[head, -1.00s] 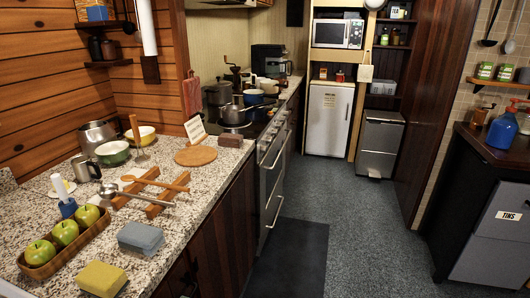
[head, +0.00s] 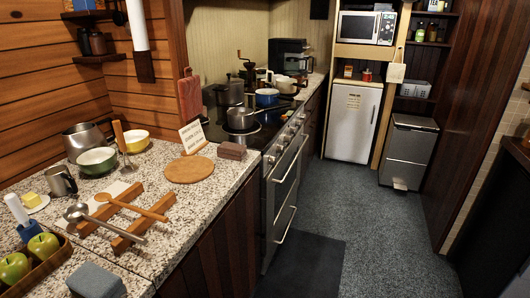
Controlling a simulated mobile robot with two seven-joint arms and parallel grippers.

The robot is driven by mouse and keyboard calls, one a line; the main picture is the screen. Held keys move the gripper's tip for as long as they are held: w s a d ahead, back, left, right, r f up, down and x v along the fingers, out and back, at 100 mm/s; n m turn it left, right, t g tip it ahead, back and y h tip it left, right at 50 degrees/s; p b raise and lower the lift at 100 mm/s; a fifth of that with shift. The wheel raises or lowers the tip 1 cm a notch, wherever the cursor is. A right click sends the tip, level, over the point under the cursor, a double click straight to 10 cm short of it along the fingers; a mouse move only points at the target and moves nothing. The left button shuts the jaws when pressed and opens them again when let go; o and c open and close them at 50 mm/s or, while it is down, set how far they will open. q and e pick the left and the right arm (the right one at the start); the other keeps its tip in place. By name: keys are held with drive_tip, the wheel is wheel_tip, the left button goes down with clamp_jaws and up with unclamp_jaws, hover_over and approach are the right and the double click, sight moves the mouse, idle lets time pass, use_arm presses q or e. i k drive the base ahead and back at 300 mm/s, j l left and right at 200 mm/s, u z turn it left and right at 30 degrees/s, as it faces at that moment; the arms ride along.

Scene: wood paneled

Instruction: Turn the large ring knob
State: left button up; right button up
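The stove (head: 284,190) stands past the granite counter, with a black cooktop and a steel front. A row of small knobs (head: 281,147) runs along the top of its front edge, above the oven handle. They are too small to tell which is the large ring knob, or how any is turned. A steel saucepan (head: 240,118) and a blue pot (head: 267,97) sit on the cooktop. Neither of my grippers is in view.
The counter at left holds bowls, ladles on a wooden rack (head: 121,211), a round board (head: 189,169) and a tray of green apples (head: 46,268). The grey floor (head: 378,225) is clear, with a dark mat (head: 304,266) before the stove. A white fridge (head: 353,122) and a bin (head: 408,152) stand beyond.

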sight(272, 160)
drive_tip(key=i+l+u, duration=0.2)
drive_tip(key=i+l, duration=0.2)
drive_tip(key=i+l+u, duration=0.2)
drive_tip(key=i+l, duration=0.3)
drive_tip(key=i+l+u, duration=0.15)
drive_tip(key=i+l, duration=0.25)
drive_tip(key=l, duration=0.15)
drive_tip(key=i+l+u, duration=0.2)
drive_tip(key=i+l, duration=0.2)
drive_tip(key=l, duration=0.15)
